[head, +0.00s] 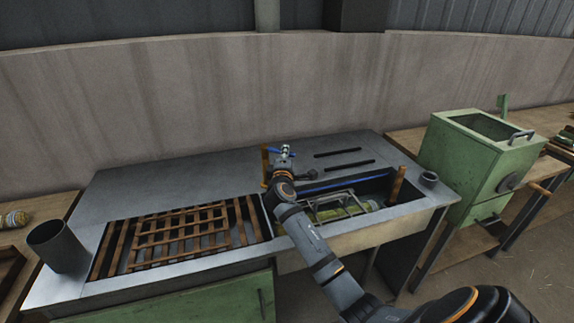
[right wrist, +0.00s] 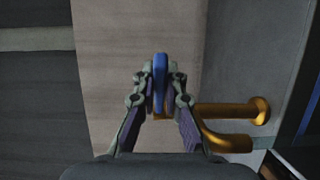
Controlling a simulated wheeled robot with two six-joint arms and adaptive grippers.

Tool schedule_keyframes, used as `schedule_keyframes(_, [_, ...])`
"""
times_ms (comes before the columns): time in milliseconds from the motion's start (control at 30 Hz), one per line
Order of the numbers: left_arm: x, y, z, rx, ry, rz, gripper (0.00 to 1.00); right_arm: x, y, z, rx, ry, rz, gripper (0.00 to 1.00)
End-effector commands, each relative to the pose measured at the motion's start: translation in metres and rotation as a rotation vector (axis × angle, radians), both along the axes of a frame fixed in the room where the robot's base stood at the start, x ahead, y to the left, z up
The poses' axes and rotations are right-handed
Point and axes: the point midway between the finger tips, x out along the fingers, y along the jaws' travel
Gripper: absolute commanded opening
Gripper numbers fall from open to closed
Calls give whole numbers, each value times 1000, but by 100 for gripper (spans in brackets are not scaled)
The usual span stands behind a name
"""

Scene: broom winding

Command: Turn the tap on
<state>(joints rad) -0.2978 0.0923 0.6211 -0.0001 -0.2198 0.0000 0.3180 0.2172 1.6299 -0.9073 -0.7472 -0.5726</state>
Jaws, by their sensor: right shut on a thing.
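The tap shows in the right wrist view as a brass pipe (right wrist: 230,110) with a blue handle (right wrist: 160,72). In the head view the tap's upright brass pipe (head: 265,163) stands at the back of the metal sink bench, left of the basin. My right gripper (head: 285,155) reaches to the top of the tap and hides part of it. In the right wrist view its two fingers (right wrist: 160,88) are closed on the blue handle, one on each side. My left gripper is not in view.
The grey bench (head: 145,185) carries a wooden slatted rack (head: 180,233) and a dark cup (head: 57,246) at left. A basin (head: 345,205) with a wire basket lies right of my arm. A green metal box (head: 478,155) stands farther right. A wall (head: 180,95) rises behind.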

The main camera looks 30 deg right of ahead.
Motion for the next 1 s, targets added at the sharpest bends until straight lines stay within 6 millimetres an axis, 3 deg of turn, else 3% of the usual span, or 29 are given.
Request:
schedule_keyframes(33, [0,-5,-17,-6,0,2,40,1,4,-9,6,-4,-38,0])
schedule_keyframes(100, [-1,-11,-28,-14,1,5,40,0,6,-9,6,-4,-102,0])
schedule_keyframes(500, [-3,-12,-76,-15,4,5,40,-4,24,-5,1,-2,-413,0])
schedule_keyframes(633, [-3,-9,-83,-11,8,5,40,-5,28,-4,0,-2,-478,0])
schedule_keyframes(733, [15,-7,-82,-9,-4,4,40,-5,31,-3,0,-1,-514,0])
schedule_keyframes(1000, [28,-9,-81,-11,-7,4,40,-6,34,-1,0,-2,-562,0])
